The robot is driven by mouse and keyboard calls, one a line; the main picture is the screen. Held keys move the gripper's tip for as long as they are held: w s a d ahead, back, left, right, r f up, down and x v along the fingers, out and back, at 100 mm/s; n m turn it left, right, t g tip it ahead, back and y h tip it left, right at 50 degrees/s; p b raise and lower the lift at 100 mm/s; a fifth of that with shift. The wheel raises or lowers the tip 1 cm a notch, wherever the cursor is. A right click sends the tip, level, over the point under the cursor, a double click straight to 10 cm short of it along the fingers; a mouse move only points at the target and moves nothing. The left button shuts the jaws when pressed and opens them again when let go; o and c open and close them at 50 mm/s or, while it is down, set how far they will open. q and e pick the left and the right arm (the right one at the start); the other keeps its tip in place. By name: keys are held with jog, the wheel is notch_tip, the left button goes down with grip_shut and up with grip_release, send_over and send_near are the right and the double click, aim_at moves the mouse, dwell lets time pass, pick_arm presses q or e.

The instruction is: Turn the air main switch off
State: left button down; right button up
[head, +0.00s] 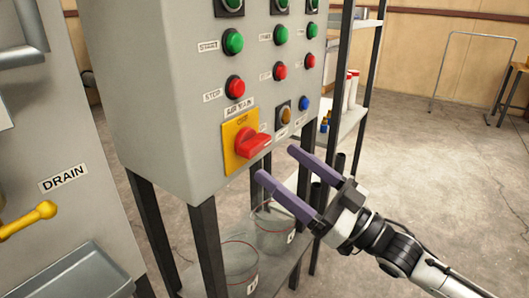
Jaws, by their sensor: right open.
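The air main switch (250,143) is a red rotary handle on a yellow plate (232,158), low on the front of the grey control cabinet (165,90). An "AIR MAIN" label (239,108) sits above it. The handle points to the right, roughly level. My right gripper (276,162) is open and empty, just right of and below the switch. Its two purple fingers point toward the cabinet, with a gap between the near fingertip and the handle. I cannot tell its exact depth from the panel. My left gripper is not in view.
Green start buttons (233,42) and red stop buttons (235,87) sit above the switch. Buckets (239,262) stand on the shelf below the cabinet. A machine with a yellow drain lever (28,220) stands at left. The floor at right is mostly clear.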

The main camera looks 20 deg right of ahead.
aim_at(262, 149)
jog(key=x, duration=0.5)
jog(key=shift+w+a, duration=0.25)
jog(key=c, duration=1.1)
